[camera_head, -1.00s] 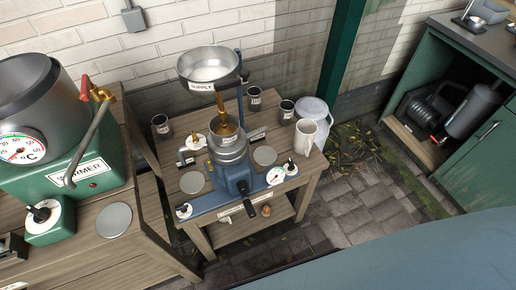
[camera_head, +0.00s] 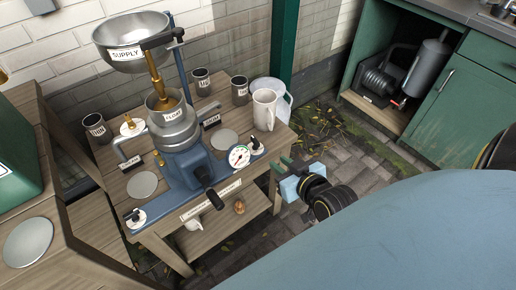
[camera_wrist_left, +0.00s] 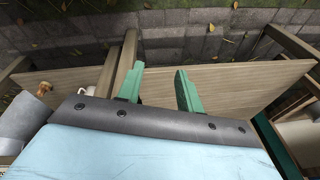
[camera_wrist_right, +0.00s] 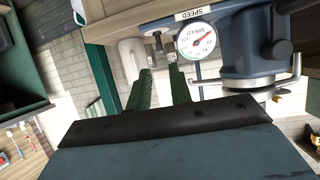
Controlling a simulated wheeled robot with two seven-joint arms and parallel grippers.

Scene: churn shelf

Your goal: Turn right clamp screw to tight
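The blue-based machine (camera_head: 188,170) stands on a wooden table, with a round dial (camera_head: 239,156) at its front right. A black knob (camera_head: 256,144), which looks like the right clamp screw, stands on a pale disc just right of the dial; it also shows in the right wrist view (camera_wrist_right: 158,40). A similar knob (camera_head: 136,216) is at the left front. My right gripper (camera_head: 284,164) is open and empty, off the table's right edge and apart from the right knob. My left gripper (camera_wrist_left: 157,80) is open and empty, outside the head view.
A white jug (camera_head: 264,108) stands behind the right knob. A black crank grip (camera_head: 215,199) sticks out at the machine's front. A brown onion-like thing (camera_head: 239,207) is on the lower shelf. A green cabinet (camera_head: 460,110) stands far right.

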